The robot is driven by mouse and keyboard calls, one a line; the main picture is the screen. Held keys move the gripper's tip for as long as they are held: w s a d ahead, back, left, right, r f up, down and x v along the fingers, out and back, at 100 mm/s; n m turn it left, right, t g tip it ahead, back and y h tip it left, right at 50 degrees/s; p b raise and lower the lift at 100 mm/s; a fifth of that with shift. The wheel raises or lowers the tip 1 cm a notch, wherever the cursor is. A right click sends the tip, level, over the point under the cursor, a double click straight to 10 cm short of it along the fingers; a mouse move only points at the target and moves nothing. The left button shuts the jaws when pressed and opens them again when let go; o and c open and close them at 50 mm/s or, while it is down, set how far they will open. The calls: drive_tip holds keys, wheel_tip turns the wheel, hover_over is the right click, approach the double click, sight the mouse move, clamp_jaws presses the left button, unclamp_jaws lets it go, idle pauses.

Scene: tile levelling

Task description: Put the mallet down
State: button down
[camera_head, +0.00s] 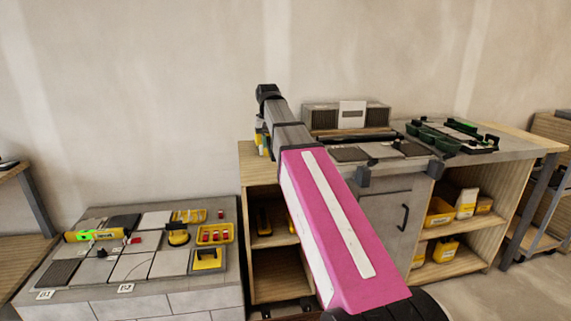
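I cannot make out the mallet in the head view. My arm crosses the middle of the picture, with a pink link running up to a grey and black joint. My gripper is not visible, so what it holds is hidden. A low tiled platform (176,291) stands at the left, with grey and white tiles on top. A workbench (517,148) stands behind my arm and to its right.
On the platform lie a yellow level (95,235), a yellow suction cup (178,236) and a yellow tray (230,234) with red pieces. The bench holds a grey box (320,117) and green-black tools (447,139). Yellow containers (439,213) sit on its shelves.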

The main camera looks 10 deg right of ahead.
drive_tip(key=d+f, duration=0.1)
drive_tip(key=d, duration=0.1)
drive_tip(key=s+d+f, duration=0.1)
drive_tip(key=d, duration=0.1)
drive_tip(key=s+d+f, duration=0.1)
drive_tip(key=d+f, duration=0.1)
drive_tip(key=shift+s, duration=0.25)
drive_tip(key=shift+f, duration=2)
drive_tip(key=c, duration=1)
unclamp_jaws()
drive_tip(key=shift+f, duration=0.1)
drive_tip(key=shift+o, duration=0.2)
